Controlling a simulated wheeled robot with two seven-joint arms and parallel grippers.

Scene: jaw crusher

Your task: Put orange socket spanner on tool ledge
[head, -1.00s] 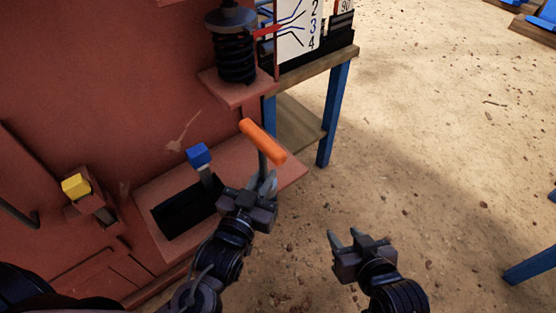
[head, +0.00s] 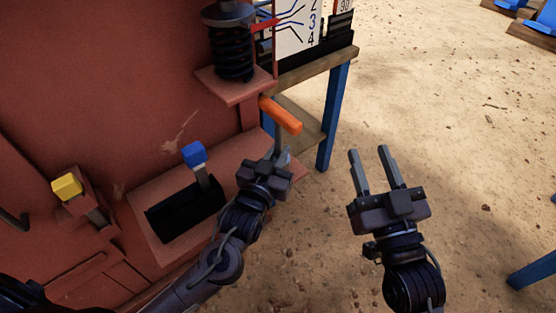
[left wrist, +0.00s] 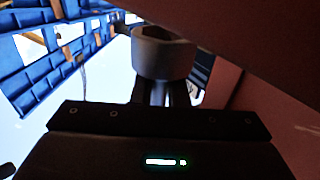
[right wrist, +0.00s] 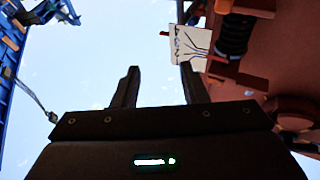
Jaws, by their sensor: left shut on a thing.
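The orange socket spanner (head: 282,115) shows its orange handle in the head view, held up beyond my left gripper (head: 277,160). My left gripper is shut on its grey lower part. In the left wrist view a grey round socket end (left wrist: 163,52) sits at the fingertips. My right gripper (head: 369,155) is open and empty, over bare ground to the right; its spread fingers also show in the right wrist view (right wrist: 160,75). A red ledge (head: 150,215) juts from the red machine, left of my left gripper. I cannot tell whether this is the tool ledge.
A black slotted box with a blue-topped lever (head: 194,154) stands on the red ledge. A yellow-topped lever (head: 66,187) is further left. A black spring (head: 232,52) stands on a small red bracket above. A wooden-topped table (head: 315,62) with blue legs is behind. Sandy ground is open at right.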

